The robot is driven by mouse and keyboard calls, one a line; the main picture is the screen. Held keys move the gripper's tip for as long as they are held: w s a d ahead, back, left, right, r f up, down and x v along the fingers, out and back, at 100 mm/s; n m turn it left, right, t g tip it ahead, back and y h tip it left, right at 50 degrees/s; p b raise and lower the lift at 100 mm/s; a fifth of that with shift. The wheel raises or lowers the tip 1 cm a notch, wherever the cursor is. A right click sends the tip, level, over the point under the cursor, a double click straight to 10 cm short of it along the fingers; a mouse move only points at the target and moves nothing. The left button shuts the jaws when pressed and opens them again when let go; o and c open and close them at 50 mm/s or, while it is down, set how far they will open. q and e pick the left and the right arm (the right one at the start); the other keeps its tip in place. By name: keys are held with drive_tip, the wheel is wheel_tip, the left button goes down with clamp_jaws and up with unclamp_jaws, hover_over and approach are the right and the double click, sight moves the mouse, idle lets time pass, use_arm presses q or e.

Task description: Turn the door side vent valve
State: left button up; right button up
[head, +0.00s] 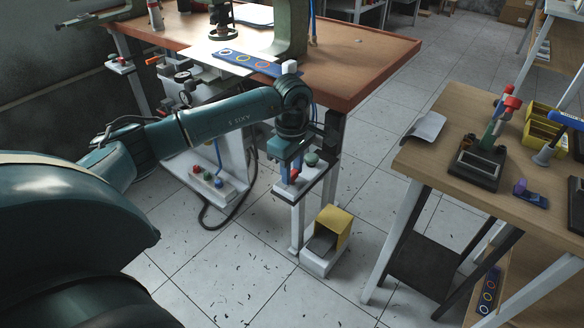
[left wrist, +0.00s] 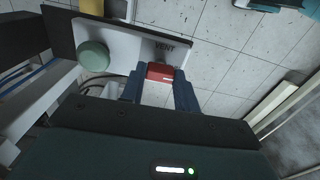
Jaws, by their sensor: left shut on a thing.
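The vent valve's red handle (left wrist: 160,72) sits on a white plate marked VENT (left wrist: 140,45) in the left wrist view. My left gripper (left wrist: 159,88) has its two blue fingers on either side of the red handle and is shut on it. In the head view my left gripper (head: 287,172) points down at the red handle (head: 294,174), on top of a white post (head: 297,222) by the workbench corner. A green round button (left wrist: 93,55) is beside the handle on the same plate. The fingers partly hide the handle. My right gripper is not in view.
The orange-topped workbench (head: 370,60) stands behind my left arm. A yellow and white foot pedal (head: 330,238) is on the floor by the post. A wooden table (head: 430,160) with tools is at the right. Tiled floor (head: 385,120) lies clear between them.

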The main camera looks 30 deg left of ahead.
use_arm(q)
drive_tip(key=n, duration=0.4)
drive_tip(key=n+p, duration=0.1)
drive_tip(key=n, duration=0.3)
drive_tip(key=shift+n, duration=0.3)
drive_tip(key=n+p, duration=0.1)
drive_tip(key=n, duration=0.3)
drive_tip(key=shift+r+n, duration=0.1)
drive_tip(key=shift+n, duration=0.2)
drive_tip(key=shift+n+p, duration=0.45)
drive_tip(key=shift+n, duration=1.85)
drive_tip(key=o, duration=1)
wheel_tip(320, 180, up, 13)
drive_tip(key=shift+r, duration=0.1)
